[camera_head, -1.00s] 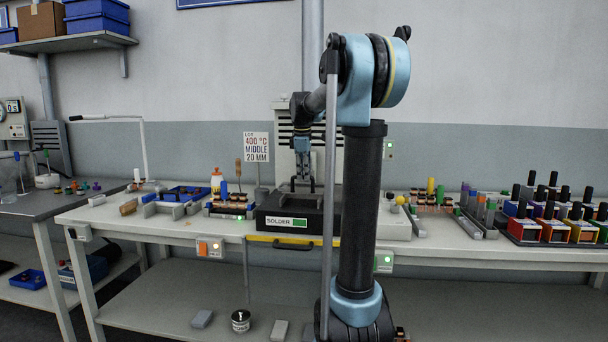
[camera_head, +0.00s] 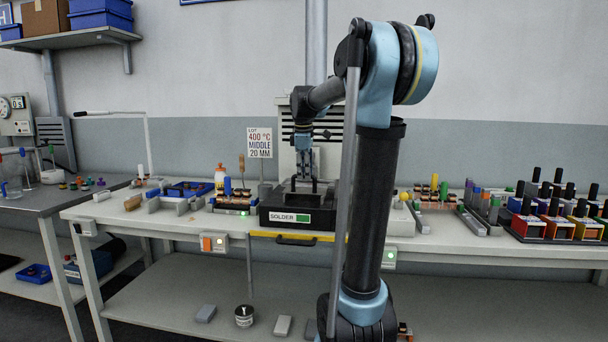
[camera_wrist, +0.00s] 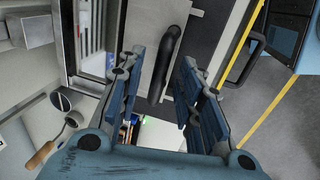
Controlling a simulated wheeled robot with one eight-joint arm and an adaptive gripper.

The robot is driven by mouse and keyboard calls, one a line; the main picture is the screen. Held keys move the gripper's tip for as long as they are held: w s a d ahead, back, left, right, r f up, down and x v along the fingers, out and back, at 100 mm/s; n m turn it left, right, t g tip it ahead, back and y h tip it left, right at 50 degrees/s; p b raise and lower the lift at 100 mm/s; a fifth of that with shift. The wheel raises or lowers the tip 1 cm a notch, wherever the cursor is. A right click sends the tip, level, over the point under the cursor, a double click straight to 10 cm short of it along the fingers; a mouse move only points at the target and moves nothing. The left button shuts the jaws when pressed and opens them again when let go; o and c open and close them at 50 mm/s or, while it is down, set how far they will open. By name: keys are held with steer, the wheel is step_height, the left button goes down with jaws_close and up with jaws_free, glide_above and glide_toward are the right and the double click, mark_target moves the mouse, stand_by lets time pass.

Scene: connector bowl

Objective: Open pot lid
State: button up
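The solder pot (camera_head: 270,219) is a dark box labelled SOLDER in the middle of the bench. Its grey lid (camera_wrist: 143,22) shows in the wrist view with a thick dark bar handle (camera_wrist: 166,62) on it. My gripper (camera_head: 305,176) points down just above the pot in the head view. In the wrist view my gripper (camera_wrist: 163,90) is open, with one blue finger on each side of the handle's line. Gaps show between the fingers and the handle. I cannot tell whether the fingertips reach down to the handle's height.
A yellow strip with a dark handle (camera_head: 296,241) runs along the bench front below the pot. Blue trays (camera_head: 190,190) and small parts crowd the left; coloured dark-handled blocks (camera_head: 556,225) fill the right.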

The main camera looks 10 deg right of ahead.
steer(key=shift+r, duration=0.1)
step_height(320, 180, up, 12)
steer(key=s, duration=0.2)
steer(key=shift+a+f, duration=0.25)
steer(key=shift+a, duration=0.1)
steer(key=shift+s, duration=0.1)
steer(key=s+d+f+m, duration=0.1)
steer(key=s+f+m, duration=0.6)
steer(key=s+f, duration=0.9)
steer(key=s+d+f+m, duration=0.2)
steer(key=s+f+m, duration=0.5)
steer(key=s+f, duration=0.9)
step_height(320, 180, down, 6)
steer(key=shift+s+r+y, duration=0.1)
steer(key=shift+s+y, duration=0.15)
steer(key=shift+y, duration=0.05)
steer(key=shift+d, duration=0.1)
steer(key=shift+w+f, duration=0.25)
steer(key=shift+w, duration=0.15)
